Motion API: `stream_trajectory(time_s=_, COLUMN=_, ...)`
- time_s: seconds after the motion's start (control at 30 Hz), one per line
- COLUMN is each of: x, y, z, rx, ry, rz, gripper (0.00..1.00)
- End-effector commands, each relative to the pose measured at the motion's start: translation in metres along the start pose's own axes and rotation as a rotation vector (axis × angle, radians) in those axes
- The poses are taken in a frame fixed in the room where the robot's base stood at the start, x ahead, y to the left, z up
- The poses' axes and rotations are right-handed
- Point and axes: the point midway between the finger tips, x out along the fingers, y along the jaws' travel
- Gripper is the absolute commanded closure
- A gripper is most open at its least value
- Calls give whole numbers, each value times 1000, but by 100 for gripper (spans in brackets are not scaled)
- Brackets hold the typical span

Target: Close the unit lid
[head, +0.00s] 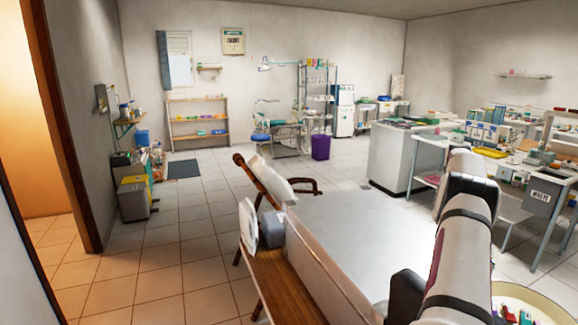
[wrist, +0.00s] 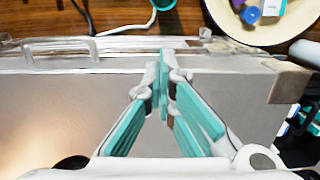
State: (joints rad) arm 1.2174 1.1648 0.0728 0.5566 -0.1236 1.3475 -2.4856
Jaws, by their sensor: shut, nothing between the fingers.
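A large pale grey panel (head: 360,235), apparently the unit lid, fills the lower middle of the head view. How far it stands open is hard to tell. The wrist view shows a broad grey face (wrist: 60,110), with a clear rim, a handle-like bar (wrist: 62,45) at the upper left and a corner piece (wrist: 289,82) at the right. My gripper (wrist: 161,72) is shut and empty, its teal fingers together over the panel's edge near the rim. I cannot tell whether the tips touch it. My arm hides the gripper in the head view.
A wooden tabletop (wrist: 120,14) lies beyond the rim, with cables on it. A round bowl (wrist: 273,36) of small coloured items stands at the upper right. A wooden chair (head: 262,180) stands behind the panel. Tiled floor (head: 170,255) is clear at the left.

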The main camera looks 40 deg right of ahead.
Motion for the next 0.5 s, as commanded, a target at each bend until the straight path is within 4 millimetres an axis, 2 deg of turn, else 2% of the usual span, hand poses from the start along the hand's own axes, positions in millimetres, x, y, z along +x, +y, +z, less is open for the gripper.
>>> stream_trajectory(time_s=0.13, x=3, y=0, z=0, rx=0, ry=2, rz=-2, gripper=100)
stream_trajectory(time_s=0.27, x=-2, y=0, z=0, rx=1, ry=1, rz=-2, gripper=100)
stream_trajectory(time_s=0.5, x=-40, y=0, z=0, rx=0, ry=-2, rz=1, gripper=100)
